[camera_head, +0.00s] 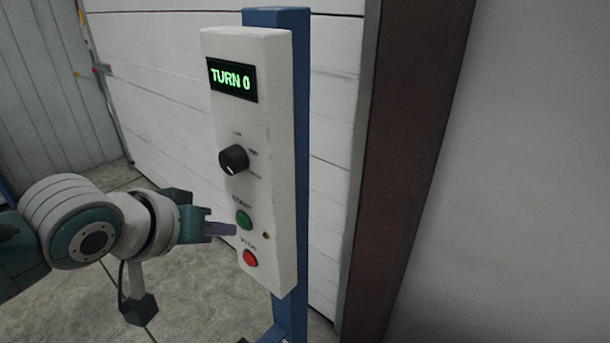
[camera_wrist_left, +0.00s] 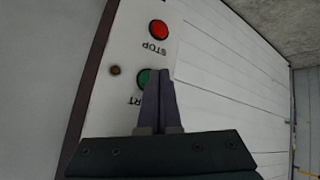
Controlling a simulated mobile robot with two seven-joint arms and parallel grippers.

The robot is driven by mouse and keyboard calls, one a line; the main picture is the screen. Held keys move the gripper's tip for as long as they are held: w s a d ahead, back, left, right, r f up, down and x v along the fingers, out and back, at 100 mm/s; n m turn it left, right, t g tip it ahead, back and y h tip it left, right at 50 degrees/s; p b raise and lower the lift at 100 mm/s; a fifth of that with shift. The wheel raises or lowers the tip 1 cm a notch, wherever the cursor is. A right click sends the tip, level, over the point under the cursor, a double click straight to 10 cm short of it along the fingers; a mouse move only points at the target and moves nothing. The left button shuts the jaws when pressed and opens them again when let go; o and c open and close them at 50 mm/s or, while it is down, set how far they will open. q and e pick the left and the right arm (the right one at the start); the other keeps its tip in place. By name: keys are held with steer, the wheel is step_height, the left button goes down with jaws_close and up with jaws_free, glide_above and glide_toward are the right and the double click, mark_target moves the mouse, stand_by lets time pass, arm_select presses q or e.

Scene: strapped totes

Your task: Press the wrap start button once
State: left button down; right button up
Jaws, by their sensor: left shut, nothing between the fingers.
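The white control panel (camera_head: 262,130) stands upright on a blue post, with a display reading "TURN 0" (camera_head: 231,79). The green start button (camera_head: 244,219) sits below a black knob (camera_head: 233,159). The red stop button (camera_head: 250,259) is below the green one. My left gripper (camera_head: 234,229) is shut and empty, its fingertips just left of and slightly below the green button. In the left wrist view the shut fingers (camera_wrist_left: 158,76) partly cover the green button (camera_wrist_left: 143,78), and the red button (camera_wrist_left: 158,30) is clear of them. I cannot tell whether the tips touch the panel. My right gripper is not in view.
A small brass-coloured round part (camera_head: 265,236) sits on the panel between the two buttons, to their right. The blue post (camera_head: 291,200) runs behind the panel. A white panelled door (camera_head: 160,90) and a brown column (camera_head: 405,150) stand behind. Grey floor lies below.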

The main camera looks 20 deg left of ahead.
arm_select(q)
steer(key=shift+w+d, duration=0.2)
steer(key=shift+w, duration=0.3)
stand_by(0.7)
steer(key=shift+s, duration=0.1)
steer(key=shift+s+a+p, duration=0.3)
steer(key=shift+s+p, duration=0.35)
